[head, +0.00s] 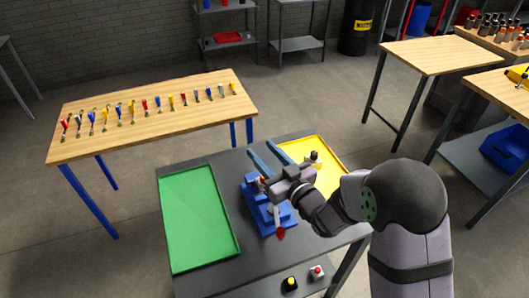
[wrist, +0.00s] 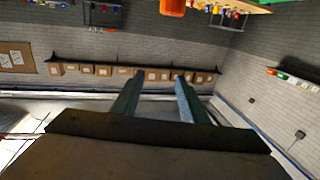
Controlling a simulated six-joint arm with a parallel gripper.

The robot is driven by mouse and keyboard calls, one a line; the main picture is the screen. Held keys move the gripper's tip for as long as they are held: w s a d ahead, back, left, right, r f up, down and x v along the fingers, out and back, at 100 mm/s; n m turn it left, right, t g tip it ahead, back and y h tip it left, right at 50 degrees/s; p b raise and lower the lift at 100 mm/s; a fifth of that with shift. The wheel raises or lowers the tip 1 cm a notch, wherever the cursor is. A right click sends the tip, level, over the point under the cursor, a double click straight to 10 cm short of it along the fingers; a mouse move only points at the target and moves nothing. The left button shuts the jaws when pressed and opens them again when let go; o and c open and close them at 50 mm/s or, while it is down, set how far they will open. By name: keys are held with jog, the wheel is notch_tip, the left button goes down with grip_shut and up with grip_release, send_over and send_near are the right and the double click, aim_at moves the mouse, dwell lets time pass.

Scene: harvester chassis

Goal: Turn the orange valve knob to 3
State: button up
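My gripper (head: 259,147) is above the dark table, with its two blue fingers apart and nothing between them. The wrist view shows the same open, empty fingers (wrist: 160,77) against the far wall. A blue stepped fixture (head: 267,214) stands below and in front of my gripper, partly hidden by it. A small orange-red part (head: 262,180) shows at the fixture's top beside my gripper. An orange piece (wrist: 172,7) is cut off by the top edge of the wrist view; I cannot tell whether it is the valve knob. No dial numbers are readable.
A green tray (head: 230,232) lies left of the fixture and a yellow tray (head: 335,169) behind right, holding a small object. Yellow (head: 291,282) and red (head: 317,271) buttons are at the front. A wooden table (head: 170,126) with several coloured tools stands behind left.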

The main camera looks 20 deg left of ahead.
jog(key=shift+r, duration=0.35)
jog(key=shift+a, duration=0.1)
jog(key=s+f+m+t+h+b, duration=0.1)
jog(key=s+f+m+t+h, duration=0.1)
jog(key=f+m+h, duration=0.1)
jog(key=s+f+m+t+h+b, duration=0.1)
jog(key=s+f+m+t+h, duration=0.2)
jog(key=h, duration=0.2)
jog(key=s+f+m+t+h+b, duration=0.1)
jog(key=s+f+m+t+h, duration=0.1)
jog(key=f+m+t+h, duration=0.1)
jog(key=shift+s+d+f+m+h, duration=0.2)
jog(key=shift+s+f+m+h, duration=0.25)
jog(key=shift+h, duration=0.45)
jog(key=shift+s+d+f+h, duration=0.1)
jog(key=shift+d+f+h, duration=0.05)
jog(key=shift+d+h, duration=0.15)
jog(key=w+p, duration=0.1)
jog(key=w, duration=0.7)
jog(key=w+a+p, duration=0.1)
jog(key=w, duration=0.3)
jog(key=shift+a+p, duration=0.1)
jog(key=shift+p, duration=0.2)
